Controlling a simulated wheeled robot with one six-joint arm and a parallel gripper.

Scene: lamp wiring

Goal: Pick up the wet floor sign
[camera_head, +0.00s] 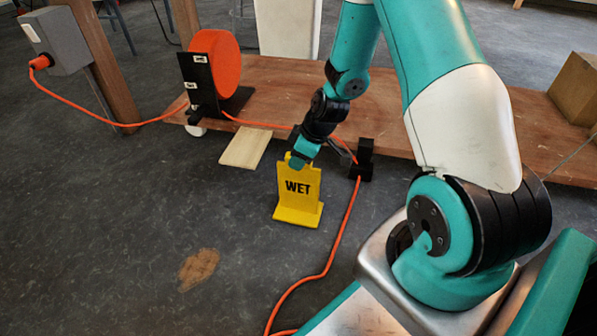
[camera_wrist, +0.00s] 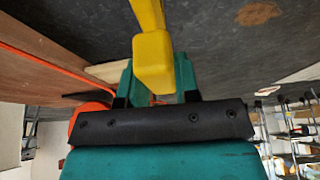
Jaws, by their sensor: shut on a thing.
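The yellow wet floor sign (camera_head: 297,200), marked "WET", stands upright on the dark floor in the head view. My gripper (camera_head: 298,160) is at its top edge from above. In the wrist view the sign's yellow top (camera_wrist: 153,62) sits between the teal fingers of my gripper (camera_wrist: 152,85). The gripper is shut on the sign. The fingertips are partly hidden behind the sign in the head view. Whether the sign's base touches the floor is hard to tell; it looks to be on it or very close.
An orange cable (camera_head: 342,235) runs along the floor just right of the sign. A black clip (camera_head: 364,160) stands at the edge of the low wooden platform (camera_head: 290,90). An orange reel (camera_head: 216,62) and a grey box (camera_head: 57,42) are at the left. Floor left of the sign is clear.

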